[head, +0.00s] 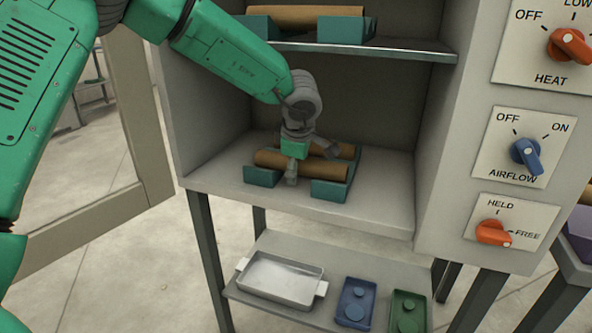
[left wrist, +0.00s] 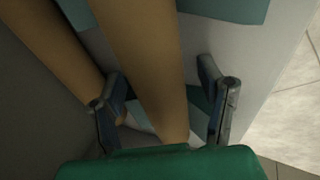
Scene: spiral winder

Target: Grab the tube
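Two brown tubes lie side by side on teal cradle blocks on the lower shelf of the cabinet. They are the front tube (head: 268,159) and the rear tube (head: 347,151). My left gripper (head: 312,164) reaches down from above, with its fingers on either side of the front tube near its middle. In the left wrist view the front tube (left wrist: 147,50) passes between the open fingers (left wrist: 166,102), with a clear gap to the right finger. The other tube (left wrist: 52,48) lies left of the left finger. My right gripper is not in view.
Another tube (head: 305,14) rests in a cradle on the upper shelf (head: 400,52), above the arm. The cabinet's side panel carries heat, airflow and held/free knobs (head: 494,232). A pale tray (head: 280,279), a blue tray (head: 354,303) and a green tray (head: 408,311) stand below.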

